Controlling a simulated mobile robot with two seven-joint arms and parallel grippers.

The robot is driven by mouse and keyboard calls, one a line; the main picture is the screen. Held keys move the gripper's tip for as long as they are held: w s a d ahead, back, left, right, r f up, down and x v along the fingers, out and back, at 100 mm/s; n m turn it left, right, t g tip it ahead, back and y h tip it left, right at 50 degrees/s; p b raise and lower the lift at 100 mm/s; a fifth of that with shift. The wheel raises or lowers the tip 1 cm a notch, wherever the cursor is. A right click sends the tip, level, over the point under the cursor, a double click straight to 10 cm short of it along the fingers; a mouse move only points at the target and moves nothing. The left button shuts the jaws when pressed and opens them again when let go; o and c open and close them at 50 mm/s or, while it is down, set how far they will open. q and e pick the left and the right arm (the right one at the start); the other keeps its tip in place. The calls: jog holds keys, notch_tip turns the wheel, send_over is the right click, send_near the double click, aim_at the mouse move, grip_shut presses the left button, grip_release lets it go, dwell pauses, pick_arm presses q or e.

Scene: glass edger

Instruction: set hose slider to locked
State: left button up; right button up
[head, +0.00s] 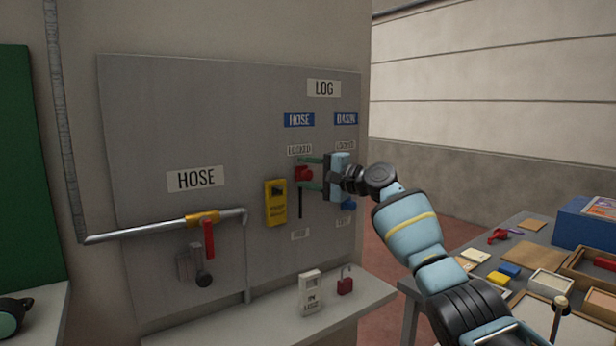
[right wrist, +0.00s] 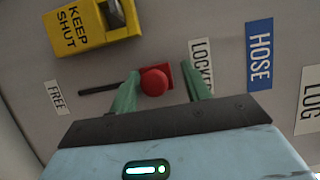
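The hose slider is a red knob (head: 303,173) in the HOSE column of the grey LOG board. It sits at the upper end of its dark slot, just below the LOCKED label (head: 300,150); the FREE-end label (head: 300,234) is at the bottom. In the right wrist view the red knob (right wrist: 153,82) lies between the two green fingers of my right gripper (right wrist: 163,92). The fingers are apart, with a clear gap on the LOCKED side; the finger on the FREE side is close to the knob, contact unclear. My left gripper is out of view.
A blue slider knob (head: 348,205) is in the column to the right. A shelf (head: 250,322) below holds a red padlock (head: 345,281). A cluttered table (head: 520,235) stands at right.

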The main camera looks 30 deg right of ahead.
aim_at(311, 174)
jog(key=shift+s, duration=0.15)
jog(key=v, duration=0.5)
jog(key=shift+s+d, duration=0.25)
jog(key=shift+s, duration=0.05)
jog(key=shift+v, duration=0.9)
